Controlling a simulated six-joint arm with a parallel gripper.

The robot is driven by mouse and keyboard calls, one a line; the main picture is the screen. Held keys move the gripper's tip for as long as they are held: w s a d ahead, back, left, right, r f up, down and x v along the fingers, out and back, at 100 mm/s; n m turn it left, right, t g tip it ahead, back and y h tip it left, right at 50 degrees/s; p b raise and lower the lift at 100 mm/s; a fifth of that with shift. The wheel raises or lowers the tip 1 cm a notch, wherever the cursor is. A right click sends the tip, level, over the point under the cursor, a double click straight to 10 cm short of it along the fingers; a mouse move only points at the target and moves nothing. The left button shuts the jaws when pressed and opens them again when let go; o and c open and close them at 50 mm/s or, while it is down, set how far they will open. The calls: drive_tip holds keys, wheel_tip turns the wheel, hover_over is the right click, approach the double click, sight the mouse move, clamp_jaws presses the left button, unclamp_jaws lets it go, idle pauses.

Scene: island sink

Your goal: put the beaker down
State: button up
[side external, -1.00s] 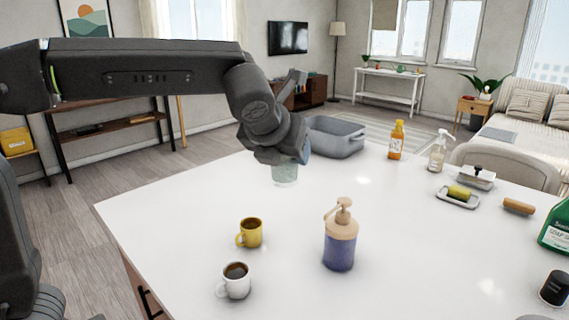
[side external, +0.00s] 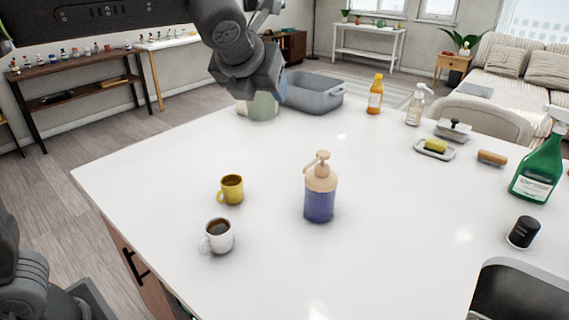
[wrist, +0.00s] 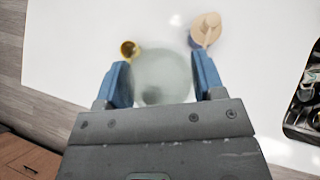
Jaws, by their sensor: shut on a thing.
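A pale, translucent greenish beaker (side external: 262,107) is at the far left edge of the white counter (side external: 400,215), beside the grey basin. My gripper (side external: 265,90) is above it and shut on it, pointing down. In the wrist view the round beaker (wrist: 165,80) lies between my two blue fingers (wrist: 161,65). The beaker looks upright. Its upper part is hidden by my gripper in the side view. I cannot tell whether its base touches the counter.
The grey basin (side external: 318,104) stands close right of the beaker. A sink (side external: 520,296) is at the lower right.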

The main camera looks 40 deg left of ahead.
drive_tip(key=w+f+m+h, duration=0.2)
drive_tip(key=w+f, duration=0.1)
drive_tip(key=f, duration=1.9)
drive_tip(key=shift+w+d+f+m+t+h, duration=0.1)
drive_tip(key=shift+w+d+m+h, duration=0.25)
drive_tip(key=shift+d, duration=0.55)
drive_tip(key=shift+w+d+f+m+t+h, duration=0.15)
drive_tip(key=shift+w+d+m, duration=0.4)
drive_tip(key=shift+d, duration=0.35)
drive_tip(key=shift+w+d+f+m+t+h, duration=0.15)
drive_tip(key=shift+w+d+m, duration=0.3)
drive_tip(key=shift+d, duration=0.45)
drive_tip(key=shift+f, duration=2.5)
drive_tip(key=shift+f, duration=0.1)
drive_tip(key=o, duration=1)
